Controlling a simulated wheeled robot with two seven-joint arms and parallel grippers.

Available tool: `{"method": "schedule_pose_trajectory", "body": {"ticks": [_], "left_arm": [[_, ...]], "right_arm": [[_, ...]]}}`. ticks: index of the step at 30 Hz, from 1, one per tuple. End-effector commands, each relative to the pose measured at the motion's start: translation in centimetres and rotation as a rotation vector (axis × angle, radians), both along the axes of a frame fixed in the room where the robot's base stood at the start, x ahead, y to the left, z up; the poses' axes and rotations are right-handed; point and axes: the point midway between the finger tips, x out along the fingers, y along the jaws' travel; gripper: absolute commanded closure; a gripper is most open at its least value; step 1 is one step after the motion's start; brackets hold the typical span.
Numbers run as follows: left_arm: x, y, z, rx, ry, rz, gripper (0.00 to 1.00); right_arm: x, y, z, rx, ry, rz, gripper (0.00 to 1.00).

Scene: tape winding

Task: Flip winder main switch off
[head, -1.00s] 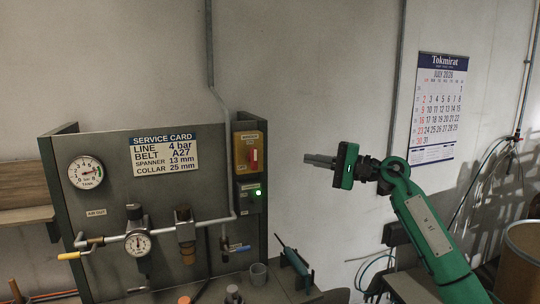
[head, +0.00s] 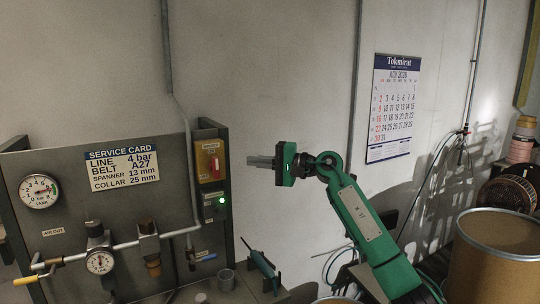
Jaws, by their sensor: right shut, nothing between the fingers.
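The main switch (head: 214,165) is a red handle on a yellow-orange box (head: 205,152) at the right side of the grey panel. A green lamp (head: 222,201) glows on the dark box below it. My right gripper (head: 251,161) is shut and empty. Its fingers point left toward the switch box, with a visible gap between them in the picture. My left gripper is out of view.
The grey panel (head: 75,205) carries a service card (head: 122,167), gauges and a pipe with valves. A teal tool (head: 260,262) and a grey cup (head: 226,279) stand below the switch. A drum (head: 497,262) stands at right. A calendar (head: 395,108) hangs on the wall.

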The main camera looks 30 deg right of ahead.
Motion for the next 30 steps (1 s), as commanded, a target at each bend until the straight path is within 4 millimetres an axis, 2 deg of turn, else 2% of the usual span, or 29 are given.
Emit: {"method": "schedule_pose_trajectory", "body": {"ticks": [1,5,12,18,30], "left_arm": [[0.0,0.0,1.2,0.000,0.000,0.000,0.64],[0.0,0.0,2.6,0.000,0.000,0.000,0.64],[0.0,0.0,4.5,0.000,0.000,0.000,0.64],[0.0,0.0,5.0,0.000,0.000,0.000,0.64],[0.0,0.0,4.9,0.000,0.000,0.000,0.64]], "right_arm": [[0.7,1.0,0.6,0.004,0.002,0.004,1.00],[2.5,2.8,0.6,0.003,0.002,0.004,1.00],[2.3,5.5,0.3,0.001,0.002,0.002,1.00],[2.3,6.5,0.0,0.001,0.001,0.001,1.00],[2.2,6.6,-0.1,-0.001,0.001,0.000,1.00]]}}
